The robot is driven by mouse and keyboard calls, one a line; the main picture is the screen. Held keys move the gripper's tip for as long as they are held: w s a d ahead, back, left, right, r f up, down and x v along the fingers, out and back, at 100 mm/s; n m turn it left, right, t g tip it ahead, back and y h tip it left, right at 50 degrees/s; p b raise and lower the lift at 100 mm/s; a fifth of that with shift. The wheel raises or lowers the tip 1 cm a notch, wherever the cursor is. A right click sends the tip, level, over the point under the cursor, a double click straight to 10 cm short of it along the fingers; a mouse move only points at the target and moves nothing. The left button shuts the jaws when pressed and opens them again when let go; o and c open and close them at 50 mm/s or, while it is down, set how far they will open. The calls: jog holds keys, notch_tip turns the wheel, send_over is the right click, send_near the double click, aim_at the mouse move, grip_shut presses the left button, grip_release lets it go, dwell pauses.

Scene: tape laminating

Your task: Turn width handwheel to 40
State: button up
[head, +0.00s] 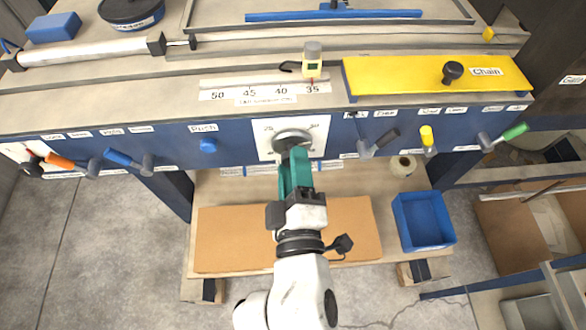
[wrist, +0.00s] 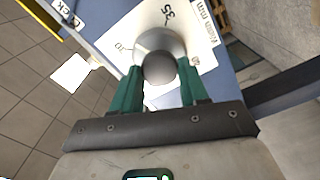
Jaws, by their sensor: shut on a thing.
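The width handwheel (head: 292,137) is a grey metal wheel on a white dial plate (head: 262,128) on the blue front panel. In the wrist view the wheel (wrist: 151,42) shows behind a round dark grey knob (wrist: 159,68), with "35" and "Width mm" printed on the plate. My gripper (head: 296,154) has its green fingers on either side of that knob, shut on it, as the wrist view (wrist: 160,76) shows.
A blue button (head: 208,146) is left of the dial. Levers with orange (head: 60,160), blue (head: 122,157), yellow (head: 427,137) and green (head: 515,131) handles stick out from the panel. A yellow cover (head: 410,76) lies above. A shelf with cardboard (head: 225,240) and a blue bin (head: 424,219) is below.

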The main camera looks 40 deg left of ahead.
jog(key=shift+w+d+f+m+p, duration=0.1)
jog(key=shift+m+p, duration=1.25)
jog(key=shift+m, duration=6.45)
jog(key=shift+f+m+p, duration=0.1)
jog(key=shift+m+p, duration=1.25)
jog(key=shift+m, duration=6.45)
jog(key=o, duration=1)
jog(key=shift+r, duration=0.1)
jog(key=shift+o, duration=0.2)
